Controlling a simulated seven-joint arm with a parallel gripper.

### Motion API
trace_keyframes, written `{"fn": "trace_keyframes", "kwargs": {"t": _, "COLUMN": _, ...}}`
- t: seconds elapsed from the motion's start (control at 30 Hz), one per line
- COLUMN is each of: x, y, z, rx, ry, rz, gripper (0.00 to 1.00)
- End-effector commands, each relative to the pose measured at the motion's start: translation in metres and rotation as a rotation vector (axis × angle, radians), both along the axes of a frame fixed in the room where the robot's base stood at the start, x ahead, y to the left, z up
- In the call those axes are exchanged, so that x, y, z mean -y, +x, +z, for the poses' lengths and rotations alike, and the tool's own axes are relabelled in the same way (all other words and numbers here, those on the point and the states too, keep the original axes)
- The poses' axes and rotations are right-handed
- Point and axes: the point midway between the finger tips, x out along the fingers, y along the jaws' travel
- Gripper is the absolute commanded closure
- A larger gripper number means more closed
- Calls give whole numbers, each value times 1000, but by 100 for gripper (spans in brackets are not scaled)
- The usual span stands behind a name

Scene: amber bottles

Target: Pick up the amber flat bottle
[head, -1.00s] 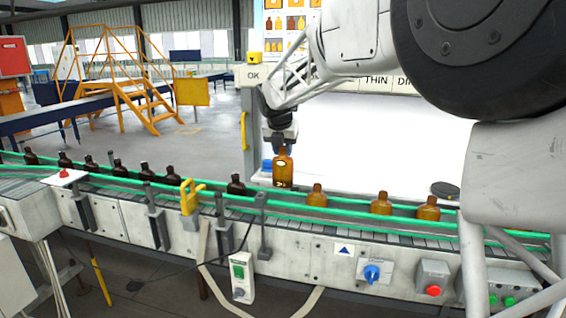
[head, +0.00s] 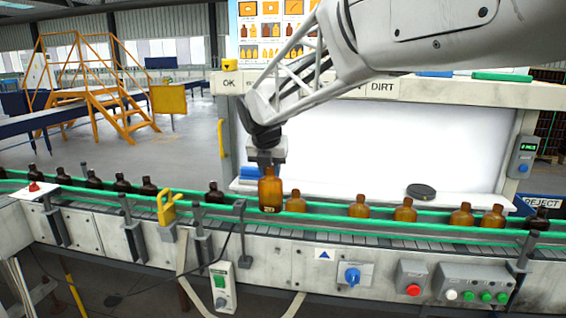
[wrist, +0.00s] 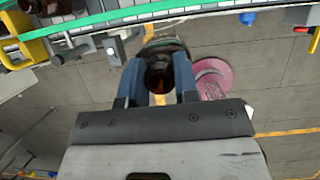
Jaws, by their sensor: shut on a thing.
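The amber flat bottle (head: 270,191) hangs upright below my gripper (head: 267,160) in the head view, in front of the near green rail. It is a lighter amber than the dark bottles to its left and has a small label low on its side. In the wrist view my gripper's two blue-grey fingers (wrist: 157,90) are shut on the bottle's neck. The bottle (wrist: 160,50) shows end-on there, with its dark mouth between the fingers. Its lower body is partly hidden by the fingers.
The conveyor with green rails (head: 340,230) carries more amber bottles (head: 358,207) to the right and dark bottles (head: 122,184) to the left. A yellow bracket (head: 167,207) stands on the near rail. A white lit inspection panel (head: 400,140) and a black round disc (head: 421,191) are behind.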

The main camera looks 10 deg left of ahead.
Motion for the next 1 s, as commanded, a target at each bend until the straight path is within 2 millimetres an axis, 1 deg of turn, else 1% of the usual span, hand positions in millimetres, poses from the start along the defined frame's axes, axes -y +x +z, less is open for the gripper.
{"fn": "trace_keyframes", "kwargs": {"t": 0.1, "x": 8, "y": -16, "z": 1, "rx": 1, "ry": 1, "rz": 0, "gripper": 100}}
{"fn": "trace_keyframes", "kwargs": {"t": 0.3, "x": 18, "y": -35, "z": 1, "rx": 1, "ry": 1, "rz": 0, "gripper": 100}}
{"fn": "trace_keyframes", "kwargs": {"t": 0.4, "x": 21, "y": -41, "z": 1, "rx": 1, "ry": 0, "rz": 0, "gripper": 100}}
{"fn": "trace_keyframes", "kwargs": {"t": 0.63, "x": 26, "y": -50, "z": 0, "rx": 0, "ry": 0, "rz": 0, "gripper": 100}}
{"fn": "trace_keyframes", "kwargs": {"t": 1.0, "x": 26, "y": -50, "z": 0, "rx": 0, "ry": 0, "rz": 0, "gripper": 100}}
